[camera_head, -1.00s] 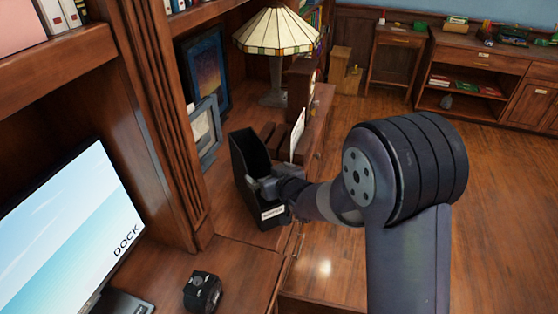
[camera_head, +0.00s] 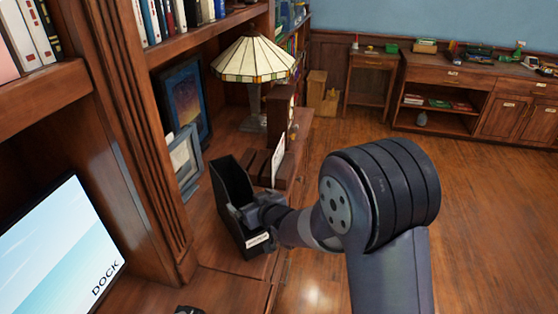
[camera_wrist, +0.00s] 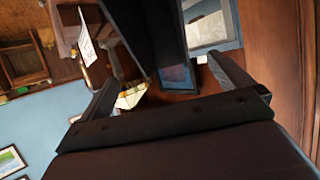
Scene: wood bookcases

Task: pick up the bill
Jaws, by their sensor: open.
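A white sheet with print, which may be the bill (camera_head: 278,158), stands upright against a wooden desk organizer just beyond the black file box. It also shows tilted at the upper left of the wrist view (camera_wrist: 88,38). My gripper (camera_head: 252,214) is at the front side of the black file box (camera_head: 232,185), lower and nearer than the sheet. In the wrist view my two fingers (camera_wrist: 165,78) are apart, with a dark panel, likely the box, reaching between them. No sheet shows between the fingers. Whether they touch the box is unclear.
A stained-glass lamp (camera_head: 254,62) and picture frames (camera_head: 184,158) stand behind on the wooden desk. A monitor (camera_head: 62,250) is at the lower left. A tall bookcase post (camera_head: 140,140) rises left of the box. Open floor (camera_head: 480,220) lies to the right.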

